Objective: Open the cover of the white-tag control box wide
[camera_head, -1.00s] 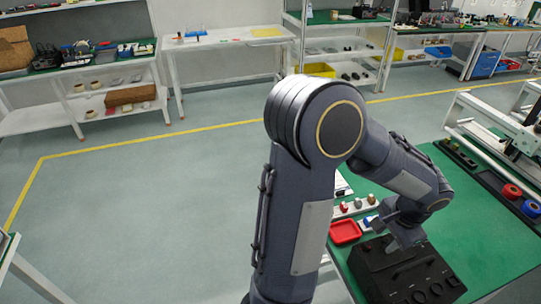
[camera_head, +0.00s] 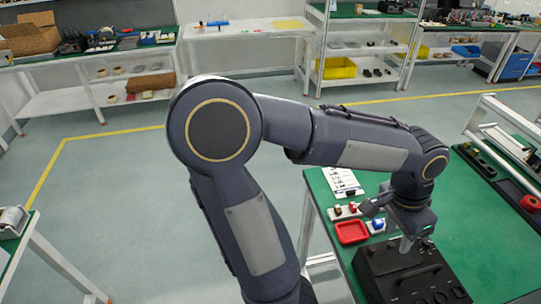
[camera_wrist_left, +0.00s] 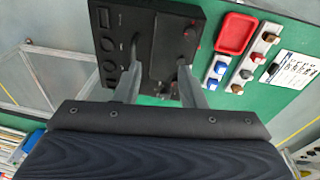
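A black control box (camera_head: 425,287) sits on the green table at the lower right of the head view. It also shows at the top of the left wrist view (camera_wrist_left: 155,18). Its flat top carries a dark handle and several round parts, and its cover looks shut. I cannot make out a white tag. My left gripper (camera_head: 406,243) points down at the far part of the box. In the left wrist view its two fingers (camera_wrist_left: 158,66) are apart over the box, with nothing clearly held. Whether a fingertip touches the box I cannot tell. My right gripper is out of view.
A red tray (camera_head: 351,232) lies beside the box, with small blocks with coloured knobs (camera_head: 346,211) and a printed sheet (camera_head: 342,181) behind it. A metal frame (camera_head: 505,135) stands at the right. Green table (camera_head: 475,235) right of the box is clear.

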